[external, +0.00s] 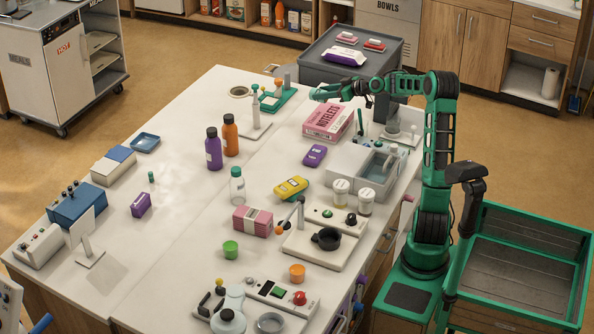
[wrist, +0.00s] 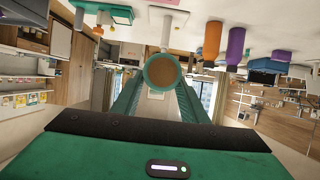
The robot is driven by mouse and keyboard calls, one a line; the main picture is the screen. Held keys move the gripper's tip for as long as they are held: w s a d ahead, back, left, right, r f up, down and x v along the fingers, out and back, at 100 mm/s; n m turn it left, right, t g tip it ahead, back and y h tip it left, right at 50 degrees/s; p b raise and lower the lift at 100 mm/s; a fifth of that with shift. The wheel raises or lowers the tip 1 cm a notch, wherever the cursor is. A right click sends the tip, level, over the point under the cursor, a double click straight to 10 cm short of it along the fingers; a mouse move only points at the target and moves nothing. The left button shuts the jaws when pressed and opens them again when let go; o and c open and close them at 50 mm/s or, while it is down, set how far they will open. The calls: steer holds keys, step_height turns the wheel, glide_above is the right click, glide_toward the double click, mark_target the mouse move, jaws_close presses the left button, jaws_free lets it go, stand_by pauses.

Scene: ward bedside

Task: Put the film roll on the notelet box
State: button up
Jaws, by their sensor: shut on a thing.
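The notelet box (external: 328,122) is a pink box with a white lettered label, lying on the far right part of the white table. My gripper (external: 320,93) is above the table, a little above the far-left end of the box. The top of the box looks bare.
A green stand with small bottles (external: 277,99) and a white post stand (external: 256,125) are left of my gripper. A purple packet (external: 315,155) lies in front of the box. A grey sink unit (external: 365,168) is right of it. Orange (external: 230,136) and purple (external: 213,150) bottles stand farther left.

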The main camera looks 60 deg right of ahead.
steer(key=shift+d+f, duration=0.1)
steer(key=shift+f, duration=0.35)
steer(key=d+f, duration=0.2)
steer(key=d, duration=0.1)
steer(key=d+f, duration=0.2)
steer(key=d, duration=0.2)
steer(key=d+f, duration=0.3)
steer(key=d, duration=0.1)
steer(key=shift+s+d, duration=0.15)
steer(key=shift+s, duration=0.2)
steer(key=shift+f, duration=2)
steer(key=shift+f, duration=0.1)
steer(key=o, duration=1.1)
steer(key=v, duration=1.2)
steer(key=shift+s, duration=0.1)
